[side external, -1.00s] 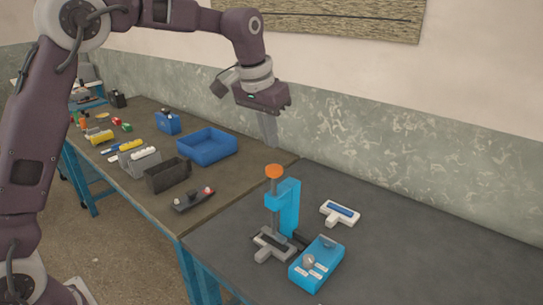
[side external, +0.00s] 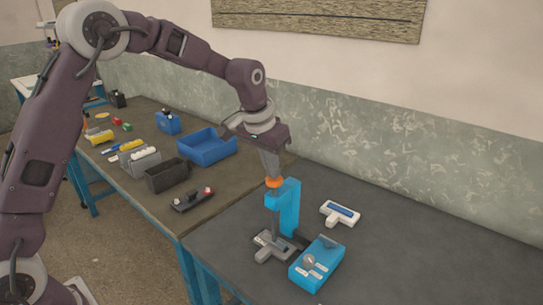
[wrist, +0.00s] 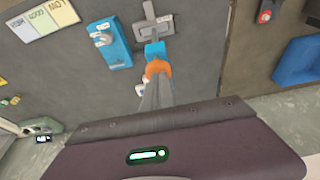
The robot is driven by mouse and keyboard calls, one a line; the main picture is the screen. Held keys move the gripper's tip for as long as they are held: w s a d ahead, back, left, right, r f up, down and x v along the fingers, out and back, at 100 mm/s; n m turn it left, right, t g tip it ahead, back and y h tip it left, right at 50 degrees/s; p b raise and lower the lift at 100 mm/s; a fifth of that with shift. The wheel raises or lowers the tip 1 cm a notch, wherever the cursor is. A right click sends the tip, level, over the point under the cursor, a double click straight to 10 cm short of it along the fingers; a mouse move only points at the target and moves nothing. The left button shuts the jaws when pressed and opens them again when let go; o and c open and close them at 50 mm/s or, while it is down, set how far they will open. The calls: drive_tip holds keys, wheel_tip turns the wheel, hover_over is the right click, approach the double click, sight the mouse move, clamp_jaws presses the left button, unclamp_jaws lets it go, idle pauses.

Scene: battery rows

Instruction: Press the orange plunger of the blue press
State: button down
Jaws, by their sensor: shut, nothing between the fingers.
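The blue press (side external: 289,205) stands upright on the dark bench, with a grey T-shaped base (side external: 272,246) in front of it. Its orange plunger cap (side external: 274,183) is on top of a thin rod. My gripper (side external: 272,177) is shut and empty, pointing down, with its fingertips appearing to touch the top of the cap. In the wrist view, the orange cap (wrist: 157,68) is just beyond my fingertips (wrist: 154,82), which hide part of it. The press's blue top (wrist: 154,48) shows behind the cap.
A blue box with a knob (side external: 317,263) stands right of the press, and a white T-shaped device (side external: 340,213) behind it. A blue bin (side external: 207,147), black bin (side external: 168,175) and dark strip (side external: 193,200) lie to the left. The bench's right side is clear.

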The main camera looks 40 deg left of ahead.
drive_tip(key=shift+s+f, duration=0.2)
drive_tip(key=shift+f, duration=0.4)
drive_tip(key=shift+r, duration=0.1)
drive_tip(key=r, duration=0.4)
drive_tip(key=shift+w+r, duration=0.2)
drive_tip(key=shift+r, duration=0.2)
drive_tip(key=v, duration=1)
